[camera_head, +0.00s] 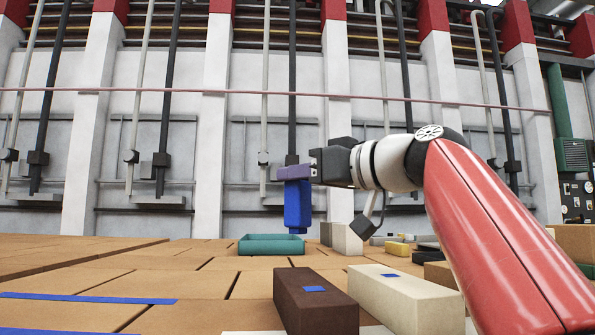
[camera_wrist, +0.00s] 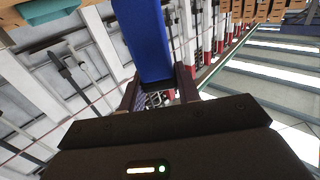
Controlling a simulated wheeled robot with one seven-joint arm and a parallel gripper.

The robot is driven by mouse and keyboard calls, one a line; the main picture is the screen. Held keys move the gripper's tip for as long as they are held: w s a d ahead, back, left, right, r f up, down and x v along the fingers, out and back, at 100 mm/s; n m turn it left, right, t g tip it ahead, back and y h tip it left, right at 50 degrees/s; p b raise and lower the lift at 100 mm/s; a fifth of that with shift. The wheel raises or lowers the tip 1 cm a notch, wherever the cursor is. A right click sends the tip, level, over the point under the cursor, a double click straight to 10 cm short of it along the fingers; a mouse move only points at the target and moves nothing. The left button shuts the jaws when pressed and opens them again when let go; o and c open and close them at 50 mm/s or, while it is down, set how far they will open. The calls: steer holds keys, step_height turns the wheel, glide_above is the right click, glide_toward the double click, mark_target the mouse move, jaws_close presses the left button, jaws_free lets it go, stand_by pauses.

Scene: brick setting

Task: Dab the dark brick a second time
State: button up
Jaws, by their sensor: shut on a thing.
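The dark brick (camera_head: 322,312) lies in front at the bottom centre of the head view, with one blue mark (camera_head: 313,289) on its top. My gripper (camera_head: 293,174) is shut on a blue block-shaped dabber (camera_head: 297,208), which hangs upright below the fingers. The dabber also shows in the wrist view (camera_wrist: 150,42), where its far end is cut off by the frame's top edge. A shallow teal tray (camera_head: 271,249) appears just below the dabber in the head view. The dabber's lower end looks to be above the tray; contact cannot be told.
A cream brick (camera_head: 418,305) with a blue mark stands right beside the dark one. Pale blocks (camera_head: 347,240), a yellow piece (camera_head: 397,249) and darker bricks lie behind, to the right. Blue strips (camera_head: 90,298) mark the tan surface at left, which is clear.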

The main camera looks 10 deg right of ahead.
mark_target(306, 216)
step_height(306, 216, down, 4)
steer(key=shift+b, duration=0.4)
steer(key=shift+f+b, duration=0.5)
steer(key=shift+f, duration=0.1)
steer(key=shift+f+b, duration=0.65)
steer(key=shift+b, duration=0.1)
stand_by(1.6)
steer(key=shift+r+p, duration=1.65)
steer(key=shift+r, duration=1.95)
steer(key=shift+s, duration=0.15)
